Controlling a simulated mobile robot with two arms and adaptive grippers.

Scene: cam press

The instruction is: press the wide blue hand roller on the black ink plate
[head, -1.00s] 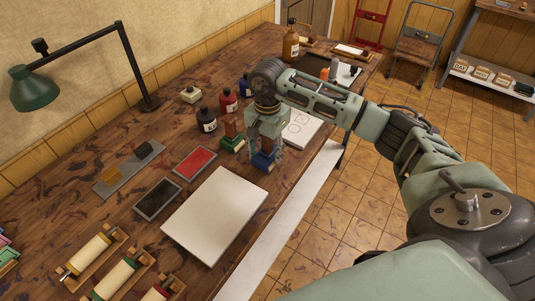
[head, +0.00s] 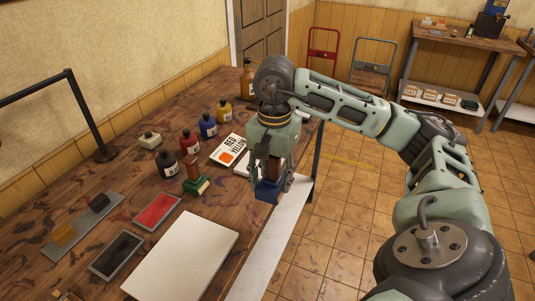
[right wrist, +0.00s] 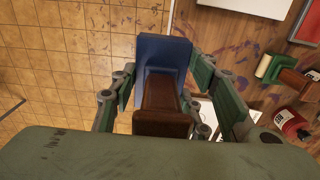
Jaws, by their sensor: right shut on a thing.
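The wide blue hand roller (head: 268,190) has a brown wooden handle and a blue body. My right gripper (head: 270,178) is shut on its handle and holds it up near the table's right edge. In the right wrist view the blue body (right wrist: 163,52) points away from the gripper, with floor tiles behind it. The black ink plate (head: 117,254) lies flat on the table at the lower left, well apart from the roller, with a grey rim and dark surface. My left gripper is not in view.
A red ink plate (head: 157,211) lies beyond the black one. A large white sheet (head: 185,255) lies between the black plate and the table's right edge. A green hand tool (head: 196,187) stands near several ink bottles (head: 167,164). A printed card (head: 229,150) lies behind.

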